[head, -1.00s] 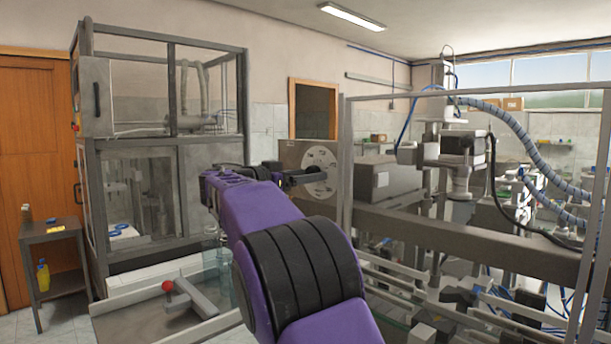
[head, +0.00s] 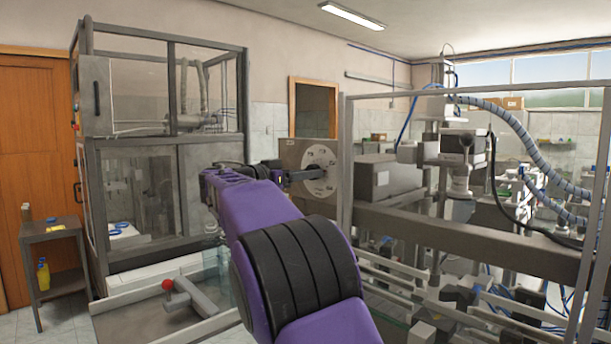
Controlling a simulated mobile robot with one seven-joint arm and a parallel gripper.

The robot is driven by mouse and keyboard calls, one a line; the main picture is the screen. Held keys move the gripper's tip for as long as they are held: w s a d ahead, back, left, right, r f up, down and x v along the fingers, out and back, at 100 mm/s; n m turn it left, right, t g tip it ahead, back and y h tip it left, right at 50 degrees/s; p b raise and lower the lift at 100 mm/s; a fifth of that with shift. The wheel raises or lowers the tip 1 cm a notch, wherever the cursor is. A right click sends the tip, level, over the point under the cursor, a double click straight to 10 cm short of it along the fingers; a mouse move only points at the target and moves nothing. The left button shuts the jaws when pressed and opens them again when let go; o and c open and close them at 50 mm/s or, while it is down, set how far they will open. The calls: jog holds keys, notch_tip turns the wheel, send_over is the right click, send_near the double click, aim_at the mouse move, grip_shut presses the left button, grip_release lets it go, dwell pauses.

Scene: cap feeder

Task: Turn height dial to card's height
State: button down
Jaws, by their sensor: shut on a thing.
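The height dial (head: 320,163) is a round, pale plate with dark marks on a grey-brown panel (head: 292,154), right of the picture's middle in the head view. My gripper (head: 298,175) reaches it from the left and is shut on the dial's dark central part, which the fingers mostly hide. My purple and black arm runs up from the bottom to it. The dial's marks are too small to read. A small dark mark shows on the panel's upper left; I cannot tell whether it is the card, and no card's height is readable.
A grey box-shaped housing (head: 388,179) stands just right of the dial. A metal frame post (head: 345,165) rises between them. A tall glazed cabinet (head: 165,150) stands at left, with a red-knobbed lever (head: 167,285) below it. A small side table (head: 50,229) stands by the door.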

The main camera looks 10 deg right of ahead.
jog(key=m+p, duration=0.1)
jog(key=m, duration=3.2)
jog(key=shift+r, duration=0.2)
dwell(0.3)
dwell(0.4)
jog(key=shift+c, duration=1.8)
grip_release()
